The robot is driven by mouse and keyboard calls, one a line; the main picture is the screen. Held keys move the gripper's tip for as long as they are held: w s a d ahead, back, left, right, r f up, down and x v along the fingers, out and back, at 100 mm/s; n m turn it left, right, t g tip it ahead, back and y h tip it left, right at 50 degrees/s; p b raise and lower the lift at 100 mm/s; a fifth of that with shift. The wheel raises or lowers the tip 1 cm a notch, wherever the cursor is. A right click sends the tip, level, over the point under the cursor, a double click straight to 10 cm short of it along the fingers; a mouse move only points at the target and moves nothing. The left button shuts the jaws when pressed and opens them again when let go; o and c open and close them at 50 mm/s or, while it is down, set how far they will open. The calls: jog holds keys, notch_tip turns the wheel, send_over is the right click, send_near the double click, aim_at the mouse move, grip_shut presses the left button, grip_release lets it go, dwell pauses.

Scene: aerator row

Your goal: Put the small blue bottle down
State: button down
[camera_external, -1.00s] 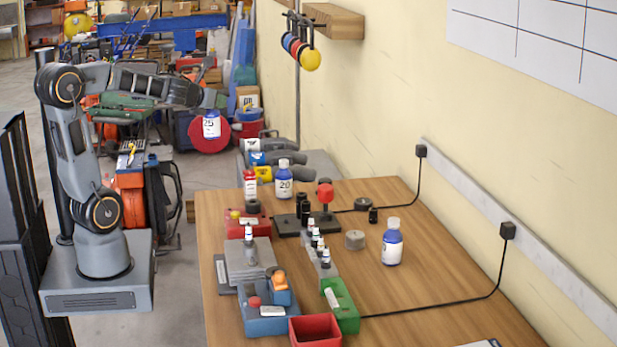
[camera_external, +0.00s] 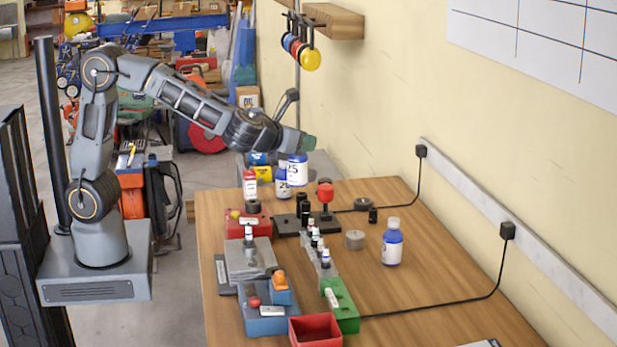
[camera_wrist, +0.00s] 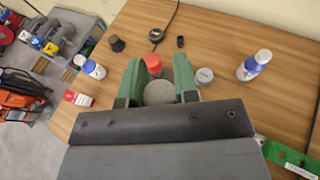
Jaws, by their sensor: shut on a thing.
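The small blue bottle (camera_external: 297,170) has a white label reading 25. It hangs upright below my gripper (camera_external: 305,145), which is shut on its top above the back of the wooden table. In the wrist view, a round grey top (camera_wrist: 158,92) sits between the green fingers of my gripper (camera_wrist: 158,84); the rest of the bottle is hidden there. Another blue-and-white bottle (camera_external: 284,188) stands behind the held one and is partly covered by it in the external view. A larger blue bottle (camera_external: 392,246) stands alone at the right of the table.
A red knob (camera_external: 326,194) rises from a dark fixture below and right of the held bottle. Small bottles fill a clear rack (camera_external: 323,262). A grey puck (camera_external: 355,240) lies mid-table. The right front tabletop (camera_external: 430,290) is mostly clear.

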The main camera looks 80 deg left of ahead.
jog(key=w+d+f+p, duration=0.2)
jog(key=w+f+p, duration=0.3)
jog(key=w+f, duration=0.8)
jog(key=shift+w+p, duration=0.4)
jog(key=shift+f, duration=0.2)
jog(key=c, duration=0.9)
grip_release()
